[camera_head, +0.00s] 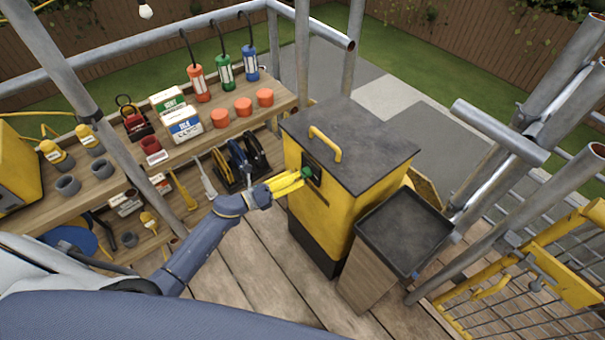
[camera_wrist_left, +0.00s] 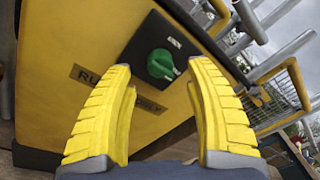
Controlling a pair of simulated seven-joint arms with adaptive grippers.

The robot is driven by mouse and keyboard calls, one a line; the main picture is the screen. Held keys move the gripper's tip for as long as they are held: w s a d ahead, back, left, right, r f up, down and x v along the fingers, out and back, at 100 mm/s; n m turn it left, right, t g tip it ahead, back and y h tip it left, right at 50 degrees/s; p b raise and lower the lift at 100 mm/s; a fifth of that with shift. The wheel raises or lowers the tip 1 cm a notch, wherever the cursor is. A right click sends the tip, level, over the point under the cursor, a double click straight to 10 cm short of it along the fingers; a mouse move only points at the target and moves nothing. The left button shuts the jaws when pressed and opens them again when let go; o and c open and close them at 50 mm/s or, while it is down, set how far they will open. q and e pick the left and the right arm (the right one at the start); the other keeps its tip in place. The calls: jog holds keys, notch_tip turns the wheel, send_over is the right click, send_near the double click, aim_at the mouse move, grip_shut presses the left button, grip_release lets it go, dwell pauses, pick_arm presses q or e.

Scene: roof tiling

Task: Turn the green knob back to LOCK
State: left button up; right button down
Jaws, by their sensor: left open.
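The green knob (camera_head: 307,173) sits on a dark plate on the side of a yellow cabinet (camera_head: 326,204) with a grey lid. In the left wrist view the round green knob (camera_wrist_left: 161,64) has a pale pointer mark, and small white lettering shows on the black plate (camera_wrist_left: 172,42) above it. My left gripper (camera_head: 296,181) is at the cabinet's face, close to the knob. In the left wrist view its yellow fingers (camera_wrist_left: 160,75) are spread, with the knob in the gap beyond their tips. I cannot tell whether they touch it. My right gripper is not in view.
A wooden bench (camera_head: 210,130) with lanterns, boxes and orange pucks stands left of the cabinet. A dark-topped wooden bin (camera_head: 350,285) stands close on the cabinet's right. Scaffold poles (camera_head: 302,60) and a yellow mesh gate (camera_head: 530,300) surround the deck. Plank floor (camera_head: 240,285) is clear in front.

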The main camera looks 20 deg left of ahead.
aim_at(302, 173)
pick_arm(q)
jog(key=shift+x, duration=1.7)
grip_shut()
